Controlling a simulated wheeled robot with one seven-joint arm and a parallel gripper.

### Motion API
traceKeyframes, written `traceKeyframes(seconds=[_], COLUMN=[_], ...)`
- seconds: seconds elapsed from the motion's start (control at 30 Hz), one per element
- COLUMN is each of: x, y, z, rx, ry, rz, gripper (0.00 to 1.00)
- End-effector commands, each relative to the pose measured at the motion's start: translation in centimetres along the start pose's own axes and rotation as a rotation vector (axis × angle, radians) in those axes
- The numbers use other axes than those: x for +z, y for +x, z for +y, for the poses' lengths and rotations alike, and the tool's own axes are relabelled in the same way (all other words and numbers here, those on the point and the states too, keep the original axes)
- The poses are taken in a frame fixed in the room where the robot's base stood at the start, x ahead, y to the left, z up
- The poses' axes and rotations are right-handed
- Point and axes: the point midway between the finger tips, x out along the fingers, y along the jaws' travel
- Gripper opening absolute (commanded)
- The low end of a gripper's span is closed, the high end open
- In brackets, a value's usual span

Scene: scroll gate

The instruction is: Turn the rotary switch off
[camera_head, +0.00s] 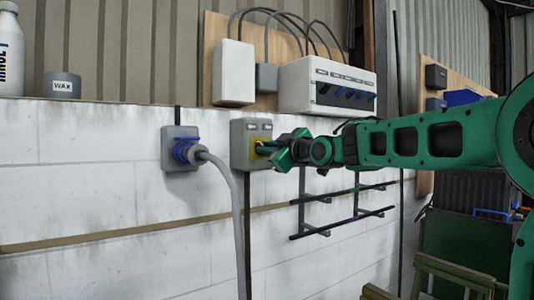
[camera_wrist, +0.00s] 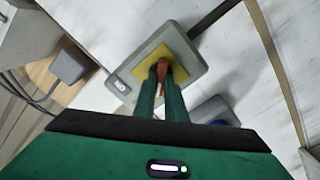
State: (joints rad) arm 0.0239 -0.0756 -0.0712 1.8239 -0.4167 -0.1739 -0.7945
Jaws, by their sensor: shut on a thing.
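The rotary switch is a grey box (camera_head: 240,136) on the white block wall, with a yellow plate (camera_head: 255,150) on its front. Its box also shows in the wrist view (camera_wrist: 185,45), with the yellow plate (camera_wrist: 182,57) and a red knob (camera_wrist: 162,68) on it. My gripper (camera_head: 268,149) reaches the switch from the right. In the wrist view its two green fingers (camera_wrist: 161,78) are shut on the red knob, one on each side. The fingers hide part of the knob.
A blue plug (camera_head: 184,150) with a grey cable (camera_head: 232,185) sits in a socket just left of the switch. A breaker box (camera_head: 327,86) and a grey-white box (camera_head: 233,72) hang above. Dark rails (camera_head: 345,212) stick out of the wall below my arm.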

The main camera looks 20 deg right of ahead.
Motion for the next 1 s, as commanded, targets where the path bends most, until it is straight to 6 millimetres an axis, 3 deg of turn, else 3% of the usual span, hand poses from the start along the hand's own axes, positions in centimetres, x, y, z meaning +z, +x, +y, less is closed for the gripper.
traceKeyframes(seconds=[0.03, 0.1, 0.47, 1.0], x=[0.6, 0.5, 0.2, 0.3], y=[0.0, 0.0, -0.4, -8.9], z=[0.0, 0.0, 0.1, 0.1], rx=[0.0, 0.0, 0.001, 0.001], ry=[0.001, 0.001, 0.001, 0.0], rz=[-0.011, -0.01, -0.004, -0.006], gripper=[0.18, 0.29, 0.29, 0.29])
